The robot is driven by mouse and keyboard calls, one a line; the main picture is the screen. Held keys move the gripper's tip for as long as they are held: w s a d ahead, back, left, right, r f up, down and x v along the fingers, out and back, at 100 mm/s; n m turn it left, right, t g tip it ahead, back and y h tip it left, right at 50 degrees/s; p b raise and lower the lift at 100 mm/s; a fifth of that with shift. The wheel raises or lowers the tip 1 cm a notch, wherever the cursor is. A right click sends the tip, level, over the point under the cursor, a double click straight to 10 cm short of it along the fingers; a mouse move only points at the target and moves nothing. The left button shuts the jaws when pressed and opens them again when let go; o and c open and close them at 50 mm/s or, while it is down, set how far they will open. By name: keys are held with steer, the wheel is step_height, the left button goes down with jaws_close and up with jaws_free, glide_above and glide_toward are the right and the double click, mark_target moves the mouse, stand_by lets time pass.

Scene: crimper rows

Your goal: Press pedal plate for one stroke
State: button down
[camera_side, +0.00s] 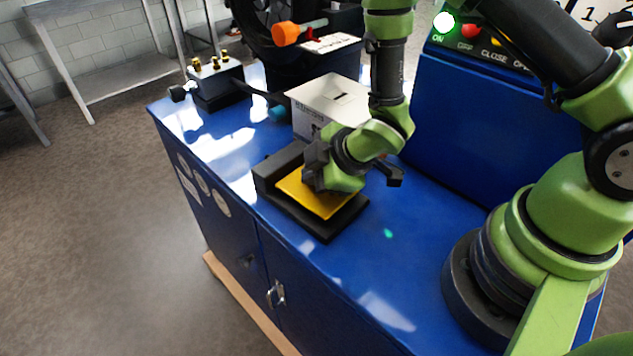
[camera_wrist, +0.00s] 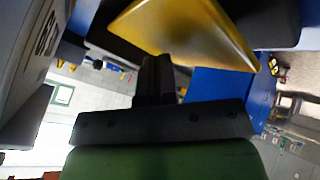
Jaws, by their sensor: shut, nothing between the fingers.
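The pedal plate (camera_side: 325,200) is a yellow plate in a black pedal housing (camera_side: 298,214) on the blue bench top. In the side view my gripper (camera_side: 312,186) is right at the plate's upper left part, and hides some of it. The wrist view shows the yellow plate (camera_wrist: 190,28) close in front of the shut, empty fingers (camera_wrist: 155,66). I cannot tell from these frames whether the fingertips touch the plate or how far it is pressed down.
A pale box (camera_side: 330,100) stands behind the pedal. A black block with brass fittings (camera_side: 214,82) and a dark machine with an orange knob (camera_side: 287,34) are further back. A blue control panel (camera_side: 480,110) with a lit green ON button is at the right. The bench front is clear.

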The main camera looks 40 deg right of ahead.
steer(key=shift+f, duration=0.45)
stand_by(0.5)
steer(key=shift+r, duration=1.25)
steer(key=shift+w+r, duration=0.15)
steer(key=shift+r, duration=1.1)
steer(key=shift+w+r, duration=0.15)
steer(key=shift+r, duration=1.1)
